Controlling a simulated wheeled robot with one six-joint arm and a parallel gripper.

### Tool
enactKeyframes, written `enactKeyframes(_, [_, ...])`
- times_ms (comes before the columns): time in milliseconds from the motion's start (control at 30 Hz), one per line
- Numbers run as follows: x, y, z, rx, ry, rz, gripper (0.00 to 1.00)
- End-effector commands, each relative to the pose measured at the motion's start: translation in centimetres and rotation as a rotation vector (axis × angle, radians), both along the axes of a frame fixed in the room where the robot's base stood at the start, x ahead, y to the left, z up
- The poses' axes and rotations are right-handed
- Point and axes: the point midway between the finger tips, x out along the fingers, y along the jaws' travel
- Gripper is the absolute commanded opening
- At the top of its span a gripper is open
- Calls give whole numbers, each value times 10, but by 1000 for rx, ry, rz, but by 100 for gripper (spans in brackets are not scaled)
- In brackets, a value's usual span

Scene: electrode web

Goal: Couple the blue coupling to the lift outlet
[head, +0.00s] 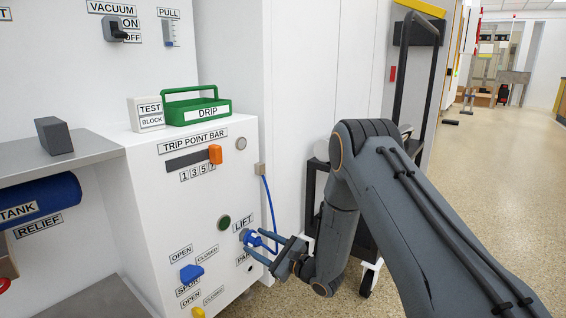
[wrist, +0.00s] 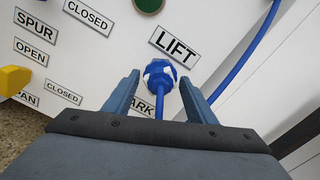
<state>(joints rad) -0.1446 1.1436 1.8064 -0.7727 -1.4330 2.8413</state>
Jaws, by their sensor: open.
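The blue coupling (wrist: 160,74) sits against the white panel just below the LIFT label (wrist: 175,47), at the place of the lift outlet. It also shows in the head view (head: 245,236). White patches show around its edge; the outlet itself is hidden behind it, so I cannot tell how fully it is seated. A blue stem or hose runs from it back between my fingers. My gripper (head: 254,242) is open, its two blue fingers (wrist: 159,88) on either side of the stem, apart from the coupling, with tips close to it.
The blue hose (head: 268,200) hangs from a fitting right of the panel. The PARK label is partly hidden below my gripper. A dark-framed cart stands behind my arm.

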Motion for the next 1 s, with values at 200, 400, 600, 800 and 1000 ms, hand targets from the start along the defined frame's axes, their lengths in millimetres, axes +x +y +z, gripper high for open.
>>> enactKeyframes(200, [-9, -12, 1, 0, 1, -1, 51])
enactKeyframes(400, [-18, -23, 1, 0, 2, -2, 51])
enactKeyframes(600, [-27, -35, 1, 0, 2, -2, 51])
enactKeyframes(800, [-36, -46, 0, 0, 2, -2, 51])
enactKeyframes(1000, [-44, -58, 0, 0, 2, -2, 51])
